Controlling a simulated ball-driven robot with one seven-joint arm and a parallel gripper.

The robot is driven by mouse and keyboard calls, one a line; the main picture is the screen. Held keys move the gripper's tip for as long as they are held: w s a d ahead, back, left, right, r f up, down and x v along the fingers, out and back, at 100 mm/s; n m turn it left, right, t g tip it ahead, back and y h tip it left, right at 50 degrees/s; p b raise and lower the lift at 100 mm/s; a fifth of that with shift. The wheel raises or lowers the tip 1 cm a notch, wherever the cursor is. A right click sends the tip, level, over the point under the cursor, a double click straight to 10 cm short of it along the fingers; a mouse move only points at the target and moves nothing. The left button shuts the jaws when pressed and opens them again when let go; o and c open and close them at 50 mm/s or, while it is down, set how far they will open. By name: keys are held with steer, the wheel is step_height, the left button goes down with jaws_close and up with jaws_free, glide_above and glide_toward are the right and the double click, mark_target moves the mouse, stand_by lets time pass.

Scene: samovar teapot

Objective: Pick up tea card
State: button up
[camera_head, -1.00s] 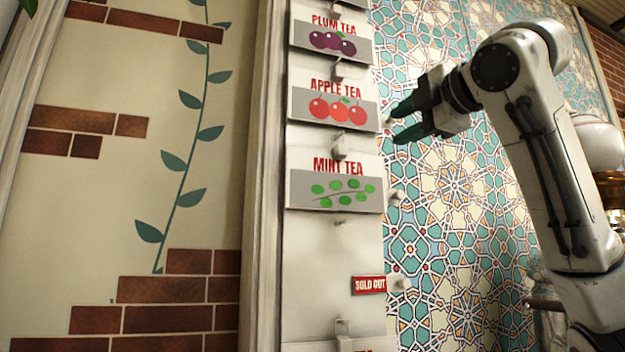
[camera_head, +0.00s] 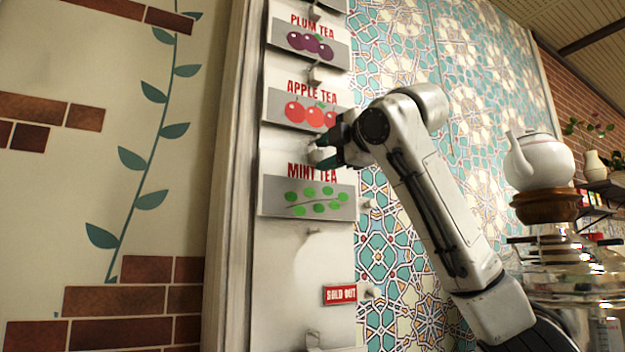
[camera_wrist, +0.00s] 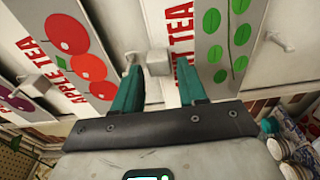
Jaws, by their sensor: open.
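Tea cards hang in a column on a white board. The mint tea card (camera_head: 307,203) has green leaves, and the apple tea card (camera_head: 296,109) above it has red apples. The plum tea card (camera_head: 315,45) is higher. My gripper (camera_head: 321,153) is open at the top of the mint tea card, just below the apple tea card. In the wrist view, its teal fingers (camera_wrist: 161,84) reach to either side of a pale block-like hook (camera_wrist: 158,63) beside the mint tea card (camera_wrist: 225,42). I cannot tell whether they touch it. The apple tea card (camera_wrist: 77,45) is left of the fingers.
A red sold out tag (camera_head: 340,294) hangs lower on the board. Small pegs (camera_head: 368,204) stick out from the board's right side. A white teapot (camera_head: 540,160) stands on a samovar at the right, away from my gripper.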

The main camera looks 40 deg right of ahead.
steer(key=shift+w+d, duration=0.25)
steer(key=shift+w, duration=0.75)
jaws_close()
